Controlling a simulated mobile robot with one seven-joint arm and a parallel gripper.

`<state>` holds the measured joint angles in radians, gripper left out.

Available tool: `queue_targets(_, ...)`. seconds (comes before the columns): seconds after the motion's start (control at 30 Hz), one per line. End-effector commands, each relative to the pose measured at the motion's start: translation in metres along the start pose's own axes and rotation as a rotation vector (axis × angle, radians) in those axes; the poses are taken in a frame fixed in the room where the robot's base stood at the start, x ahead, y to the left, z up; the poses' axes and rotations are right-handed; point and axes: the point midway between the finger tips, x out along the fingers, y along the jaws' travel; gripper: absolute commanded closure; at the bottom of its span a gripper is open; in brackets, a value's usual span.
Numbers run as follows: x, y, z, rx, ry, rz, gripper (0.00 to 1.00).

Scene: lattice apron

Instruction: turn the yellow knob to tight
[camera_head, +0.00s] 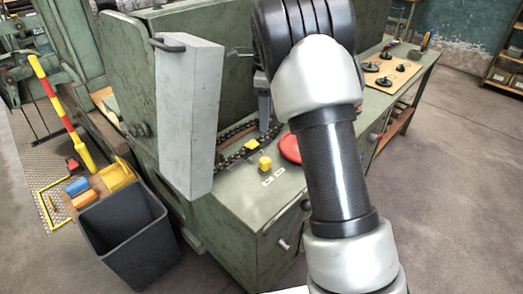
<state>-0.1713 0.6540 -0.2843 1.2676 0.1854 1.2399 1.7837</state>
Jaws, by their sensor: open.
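The yellow knob (265,163) is a small blocky knob on the green machine top, left of my arm. Two small white labels (272,177) lie just in front of it; their writing is too small to read. I cannot tell which way the knob is turned. My arm rises from the lower right and bends away at the top, to the right of the knob. Nothing is seen touching the knob.
A tall grey block (187,115) stands left of the knob. A dark chain (236,132) and another small yellow piece (252,144) lie behind it. A red disc (291,148) is to its right, partly hidden by my arm. A dark bin (124,232) stands lower left.

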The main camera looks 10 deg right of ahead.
Motion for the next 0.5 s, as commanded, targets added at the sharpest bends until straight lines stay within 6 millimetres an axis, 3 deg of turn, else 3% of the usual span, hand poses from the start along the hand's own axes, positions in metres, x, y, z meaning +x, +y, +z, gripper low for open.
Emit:
queue_targets(0.23,0.023,-0.003,0.001,0.026,0.006,0.006,0.49)
queue_targets(0.5,0.079,-0.002,0.001,0.026,0.006,0.008,0.49)
